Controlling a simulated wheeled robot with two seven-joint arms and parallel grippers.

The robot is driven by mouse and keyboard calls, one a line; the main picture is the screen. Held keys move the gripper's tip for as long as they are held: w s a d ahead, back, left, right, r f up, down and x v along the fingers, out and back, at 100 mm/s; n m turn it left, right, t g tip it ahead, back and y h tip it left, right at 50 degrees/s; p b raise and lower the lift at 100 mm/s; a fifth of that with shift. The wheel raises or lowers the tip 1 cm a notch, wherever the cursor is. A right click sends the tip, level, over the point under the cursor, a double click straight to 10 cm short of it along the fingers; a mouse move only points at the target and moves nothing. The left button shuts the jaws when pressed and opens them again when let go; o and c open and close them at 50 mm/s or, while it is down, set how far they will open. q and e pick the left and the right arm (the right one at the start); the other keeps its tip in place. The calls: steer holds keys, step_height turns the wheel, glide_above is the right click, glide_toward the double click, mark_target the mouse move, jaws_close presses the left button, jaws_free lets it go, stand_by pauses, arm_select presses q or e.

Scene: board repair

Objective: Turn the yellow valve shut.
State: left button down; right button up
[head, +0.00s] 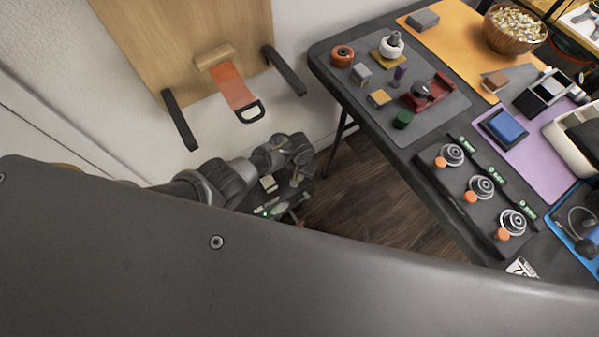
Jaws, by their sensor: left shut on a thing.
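My left arm comes in from the left, low in the head view, and is partly covered by my own dark body. My left gripper (280,208) is beside the table, over the floor. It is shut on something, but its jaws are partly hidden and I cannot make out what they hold. I cannot make out a yellow valve anywhere in this view. My right gripper is not in view.
A wooden panel (150,45) with an orange strap (233,88) and two black bars stands against the white wall. On the right, a dark table (400,160) holds several small parts, a three-knob panel (462,205) and a wooden bowl (513,35). Wood floor (365,190) shows between.

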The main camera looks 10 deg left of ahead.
arm_select(q)
steer(key=m, duration=0.2)
steer(key=shift+a+m, duration=0.1)
steer(key=shift+m, duration=0.3)
steer(key=shift+s+m, duration=0.1)
steer(key=shift+m, duration=1.7)
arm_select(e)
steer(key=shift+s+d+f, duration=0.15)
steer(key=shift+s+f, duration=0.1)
arm_select(q)
steer(key=c, duration=1.5)
jaws_free()
steer(key=shift+r, duration=0.1)
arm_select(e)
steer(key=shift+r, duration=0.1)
